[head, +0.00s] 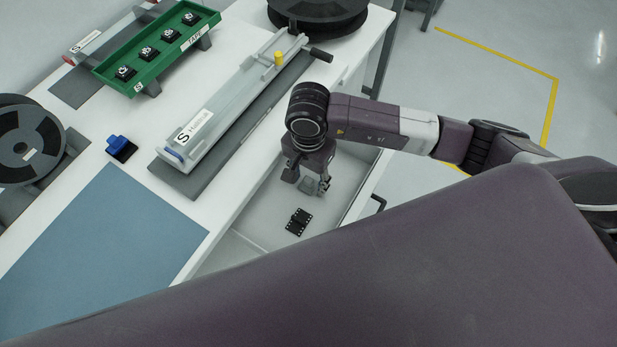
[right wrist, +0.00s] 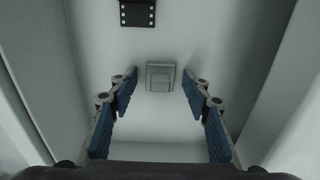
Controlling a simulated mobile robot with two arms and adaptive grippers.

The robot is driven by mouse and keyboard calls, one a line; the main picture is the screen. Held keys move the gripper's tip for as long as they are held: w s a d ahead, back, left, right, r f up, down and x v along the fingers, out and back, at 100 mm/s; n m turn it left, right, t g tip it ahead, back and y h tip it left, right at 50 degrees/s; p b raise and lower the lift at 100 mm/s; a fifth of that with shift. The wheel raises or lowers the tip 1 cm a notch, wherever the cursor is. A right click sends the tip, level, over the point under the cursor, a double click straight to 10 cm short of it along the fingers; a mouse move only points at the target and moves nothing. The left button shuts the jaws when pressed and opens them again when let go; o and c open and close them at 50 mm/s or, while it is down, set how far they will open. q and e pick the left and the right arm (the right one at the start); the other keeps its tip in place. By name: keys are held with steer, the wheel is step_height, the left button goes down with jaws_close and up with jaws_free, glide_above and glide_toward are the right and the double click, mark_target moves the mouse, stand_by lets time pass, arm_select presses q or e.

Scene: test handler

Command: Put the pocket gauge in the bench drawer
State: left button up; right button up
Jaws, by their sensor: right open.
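The pocket gauge appears to be the small grey square block (right wrist: 160,77) lying on the drawer floor in the right wrist view. It also shows in the head view (head: 308,186), partly hidden by my gripper. The bench drawer (head: 262,205) is pulled open under the bench's edge, with a pale grey inside. My right gripper (head: 307,181) reaches down into the drawer over the gauge. Its blue-padded fingers (right wrist: 159,88) are open, one to each side of the gauge, with clear gaps and no contact. My left gripper is not in view.
A black perforated strip piece (head: 299,221) lies in the drawer near the gauge. The bench top holds a long grey fixture (head: 235,100), a green tray (head: 160,45), a small blue-and-black item (head: 121,148), a blue mat (head: 100,250) and black reels (head: 28,140).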

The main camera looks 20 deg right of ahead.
mark_target(308, 179)
step_height(308, 179, up, 12)
steer(key=b, duration=0.2)
steer(key=shift+s, duration=0.1)
stand_by(0.6)
